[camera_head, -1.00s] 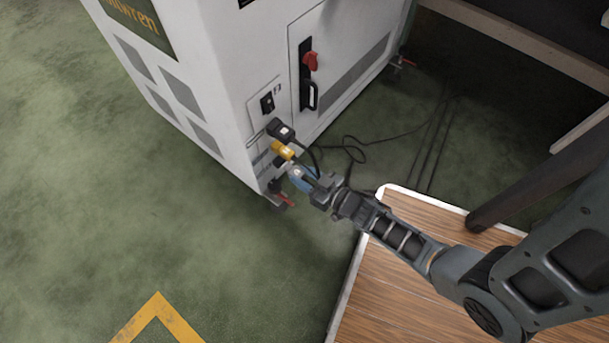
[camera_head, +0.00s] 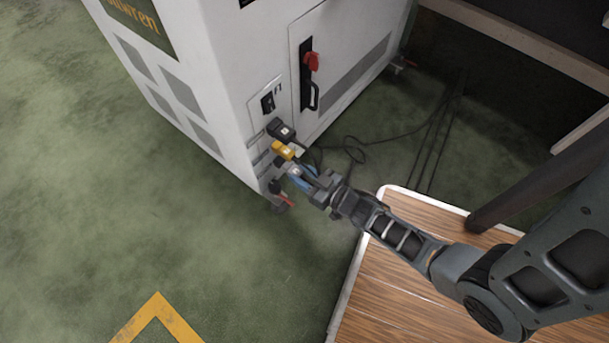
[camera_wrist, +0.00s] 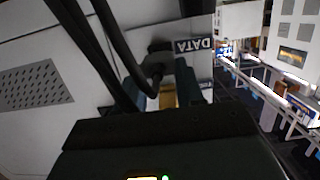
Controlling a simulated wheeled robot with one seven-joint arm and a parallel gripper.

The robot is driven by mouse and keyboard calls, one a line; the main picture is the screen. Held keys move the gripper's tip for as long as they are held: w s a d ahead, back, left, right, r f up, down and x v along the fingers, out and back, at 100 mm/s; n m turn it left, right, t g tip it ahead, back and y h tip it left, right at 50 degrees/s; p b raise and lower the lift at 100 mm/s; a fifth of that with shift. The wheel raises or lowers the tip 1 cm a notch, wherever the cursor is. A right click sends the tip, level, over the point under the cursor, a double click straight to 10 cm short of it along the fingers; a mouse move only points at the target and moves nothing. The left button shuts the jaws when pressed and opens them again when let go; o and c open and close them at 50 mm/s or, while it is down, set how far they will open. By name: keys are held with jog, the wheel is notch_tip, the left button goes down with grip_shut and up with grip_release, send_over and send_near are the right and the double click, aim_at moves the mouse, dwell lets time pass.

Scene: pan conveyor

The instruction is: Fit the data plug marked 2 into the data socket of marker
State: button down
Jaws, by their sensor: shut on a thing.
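My gripper (camera_head: 306,182) is shut on a blue plug (camera_head: 297,173) with a small pale label, close to the lower corner of the white cabinet (camera_head: 240,100). The number on the label is too small to read. A yellow plug (camera_head: 283,150) sits at the cabinet face just above it, and a black plug (camera_head: 281,131) sits above that. In the wrist view a DATA label (camera_wrist: 193,46) shows upside down just beyond the jaws. The data socket itself is hidden, and I cannot tell whether the blue plug touches it.
Black cables (camera_head: 355,150) hang from the plugs and lie on the green floor; dark cables also cross the wrist view (camera_wrist: 120,45). A red-handled switch (camera_head: 312,62) is on the cabinet. A wooden platform (camera_head: 385,290) with a pale edge is below my arm. Floor at left is clear.

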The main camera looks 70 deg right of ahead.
jog(key=shift+r+x, duration=0.1)
jog(key=shift+x, duration=0.55)
jog(key=shift+r+x, duration=0.15)
jog(key=shift+x, duration=0.5)
jog(key=c, duration=0.6)
grip_release()
jog(key=shift+p+v, duration=0.9)
jog(key=shift+v, duration=2.95)
